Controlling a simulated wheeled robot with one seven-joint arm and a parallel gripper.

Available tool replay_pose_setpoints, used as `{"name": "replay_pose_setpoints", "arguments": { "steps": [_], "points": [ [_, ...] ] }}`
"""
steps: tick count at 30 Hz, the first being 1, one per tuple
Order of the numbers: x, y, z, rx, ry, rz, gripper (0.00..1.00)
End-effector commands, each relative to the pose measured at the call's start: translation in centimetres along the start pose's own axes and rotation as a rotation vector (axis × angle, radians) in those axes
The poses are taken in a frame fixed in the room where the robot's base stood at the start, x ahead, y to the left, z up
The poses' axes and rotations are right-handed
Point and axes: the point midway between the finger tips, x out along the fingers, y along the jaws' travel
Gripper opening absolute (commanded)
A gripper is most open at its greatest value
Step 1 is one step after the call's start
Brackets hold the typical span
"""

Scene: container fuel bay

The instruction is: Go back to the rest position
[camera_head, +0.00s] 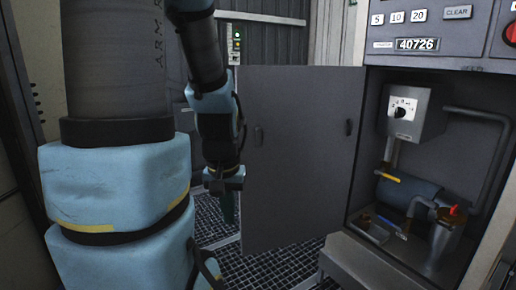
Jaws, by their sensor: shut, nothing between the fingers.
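My gripper (228,208) hangs down at the end of my blue and black arm, left of the middle of the view. Its fingers point at the grating floor and look closed together, with nothing held. It is in front of the left edge of the open grey cabinet door (295,150). I cannot tell whether it touches the door. My own large arm links fill the left side and hide what is behind them.
The open cabinet (455,95) at right holds a box with a dial (403,108), a blue cylinder (405,191), pipes and a red-handled part (454,210). A panel with buttons and display (417,44) is above. The grating floor (265,268) below the door is clear.

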Motion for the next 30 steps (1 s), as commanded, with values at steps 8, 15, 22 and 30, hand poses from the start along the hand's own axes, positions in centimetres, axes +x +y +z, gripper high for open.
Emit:
{"name": "replay_pose_setpoints", "arguments": {
  "steps": [8,15,22,30],
  "points": [
    [-10.6,0.0,-1.5,0.0,0.0,0.0,0.0],
    [-17.0,0.1,-2.4,0.0,0.0,0.0,0.0],
    [-19.2,0.1,-2.7,0.0,0.0,0.0,0.0],
    [-19.1,0.1,-2.7,0.0,0.0,0.0,0.0]
  ]
}}
